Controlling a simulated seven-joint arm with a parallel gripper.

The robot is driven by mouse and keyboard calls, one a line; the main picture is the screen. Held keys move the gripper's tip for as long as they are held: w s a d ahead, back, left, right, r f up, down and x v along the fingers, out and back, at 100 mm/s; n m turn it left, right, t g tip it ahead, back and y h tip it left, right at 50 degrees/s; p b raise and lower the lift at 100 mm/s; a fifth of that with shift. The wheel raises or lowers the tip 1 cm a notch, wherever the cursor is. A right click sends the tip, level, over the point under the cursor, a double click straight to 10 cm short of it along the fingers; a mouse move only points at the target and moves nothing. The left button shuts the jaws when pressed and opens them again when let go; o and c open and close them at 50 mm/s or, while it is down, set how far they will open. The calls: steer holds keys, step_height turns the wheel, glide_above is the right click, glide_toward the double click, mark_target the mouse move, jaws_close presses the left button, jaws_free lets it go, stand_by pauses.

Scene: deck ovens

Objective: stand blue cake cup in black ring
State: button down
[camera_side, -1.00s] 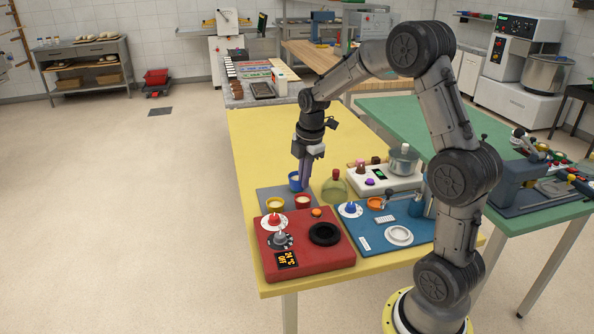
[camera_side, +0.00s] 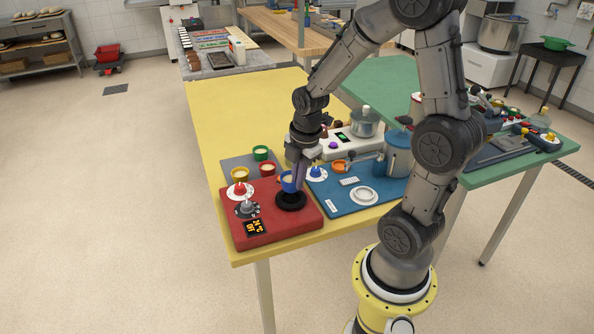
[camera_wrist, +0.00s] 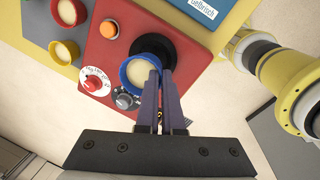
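The blue cake cup (camera_side: 287,183), with pale filling, is upright at the black ring (camera_side: 291,204) on the red panel. My gripper (camera_side: 300,186) points down at the cup's right side. In the wrist view, the fingers (camera_wrist: 162,76) are close together across the wall of the blue cup (camera_wrist: 127,73), one inside the rim and one outside. The cup overlaps part of the black ring (camera_wrist: 152,42) there. I cannot tell whether its base is inside the ring or just above it.
The red panel (camera_side: 275,232) also carries a red-knobbed dial (camera_side: 239,189), a grey knob and a display. Yellow (camera_side: 240,172), red (camera_side: 267,169) and green (camera_side: 261,153) cups stand on the grey mat behind. A blue panel with a white ring (camera_side: 363,196) lies right.

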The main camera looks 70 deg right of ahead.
mark_target(296, 203)
steer(key=shift+f, duration=1.45)
steer(key=shift+f, duration=0.6)
stand_by(0.5)
steer(key=c, duration=1.3)
jaws_free()
steer(key=shift+r, duration=0.1)
steer(key=r, duration=0.3)
steer(key=s+r, duration=0.1)
steer(key=r, duration=0.6)
steer(key=shift+s+a+r, duration=0.25)
steer(key=shift+a+r, duration=0.1)
